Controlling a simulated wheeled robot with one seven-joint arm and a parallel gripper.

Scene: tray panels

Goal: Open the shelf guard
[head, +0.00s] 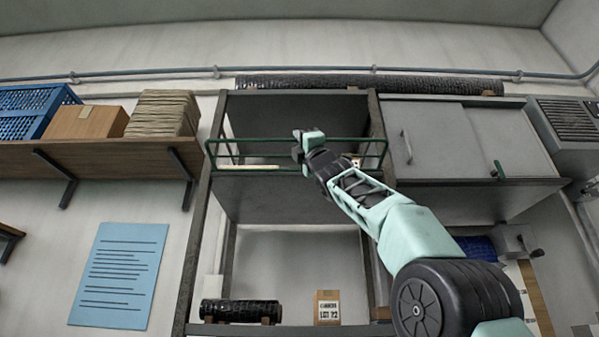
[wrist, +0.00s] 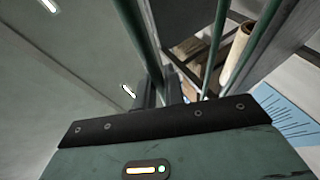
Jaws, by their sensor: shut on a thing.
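The shelf guard (head: 250,139) is a dark green rail frame across the front of the upper shelf bay in the head view. It looks upright, spanning from post to post. My gripper (head: 303,149) is at the middle of the guard, shut on it. In the wrist view, green bars of the guard (wrist: 215,50) run from the top edge down toward my gripper (wrist: 163,92). The fingers are small and dark there, and the exact contact is partly hidden.
The shelf rack (head: 196,245) has a lower bay with a dark roll (head: 240,311) and a small labelled box (head: 327,307). A grey sliding-door cabinet (head: 435,140) is at right. A wooden wall shelf (head: 100,160) with a cardboard box (head: 87,122) is at left.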

